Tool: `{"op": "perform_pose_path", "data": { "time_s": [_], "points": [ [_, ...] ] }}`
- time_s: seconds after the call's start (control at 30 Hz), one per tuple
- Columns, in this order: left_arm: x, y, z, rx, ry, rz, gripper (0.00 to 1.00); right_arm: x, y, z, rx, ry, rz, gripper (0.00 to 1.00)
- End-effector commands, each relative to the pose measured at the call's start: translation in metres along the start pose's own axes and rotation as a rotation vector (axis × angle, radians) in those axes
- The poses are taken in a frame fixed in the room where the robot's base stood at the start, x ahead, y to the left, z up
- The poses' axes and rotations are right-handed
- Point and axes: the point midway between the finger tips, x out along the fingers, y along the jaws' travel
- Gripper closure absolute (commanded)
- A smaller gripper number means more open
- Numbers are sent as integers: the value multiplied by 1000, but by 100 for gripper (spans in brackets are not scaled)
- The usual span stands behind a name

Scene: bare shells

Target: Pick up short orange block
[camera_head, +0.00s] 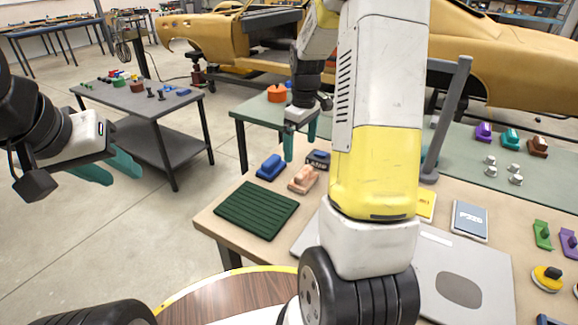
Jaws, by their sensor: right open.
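An orange block (277,93) sits on the green-topped table at the back, left of my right wrist. A paler, peach-orange block (303,179) lies on the tan table; I cannot tell for sure which is the short orange block. My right gripper (300,147) is open and empty, its teal fingers pointing down above and behind the blue and peach blocks. My yellow-and-white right arm fills the centre and hides part of the table. My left gripper (122,177) is open and empty over the floor at the left, its teal fingers apart.
A blue block (270,167), a dark block (318,159) and a dark green ribbed mat (257,210) lie near the peach block. A grey post (447,120) stands right of my arm. A grey table (140,100) with small parts stands at the left.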

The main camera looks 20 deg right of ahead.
Motion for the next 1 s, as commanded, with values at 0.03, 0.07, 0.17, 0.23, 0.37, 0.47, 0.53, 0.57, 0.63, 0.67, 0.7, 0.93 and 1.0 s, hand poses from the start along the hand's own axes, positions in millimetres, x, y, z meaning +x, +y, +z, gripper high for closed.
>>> {"op": "perform_pose_path", "data": {
  "time_s": [0.03,0.07,0.17,0.23,0.37,0.47,0.53,0.57,0.63,0.67,0.7,0.93,1.0],
  "points": [
    [0,0,0,0,0,0,64,14,7,0,-19,-20,-10,0],
    [0,0,0,0,0,0,64,20,11,0,-32,-29,-13,0],
    [0,0,0,0,0,0,64,36,18,0,-63,-50,-22,0],
    [0,0,0,0,0,0,64,42,21,0,-76,-58,-26,0],
    [0,0,0,0,0,0,64,53,22,1,-82,-63,-29,0],
    [0,0,0,0,0,0,64,64,22,2,-82,-63,-29,0],
    [0,0,0,0,0,0,64,72,21,3,-81,-62,-29,0],
    [0,0,0,0,0,0,64,75,21,4,-81,-62,-29,0],
    [0,0,0,0,0,0,64,84,20,6,-80,-63,-29,0],
    [0,0,0,0,0,0,64,89,20,7,-80,-64,-30,0],
    [0,0,0,0,0,0,64,96,19,8,-79,-64,-31,0],
    [0,0,0,0,0,0,64,120,19,9,-80,-61,-28,0],
    [0,0,0,0,0,0,64,121,19,9,-80,-60,-27,0]
  ]
}}
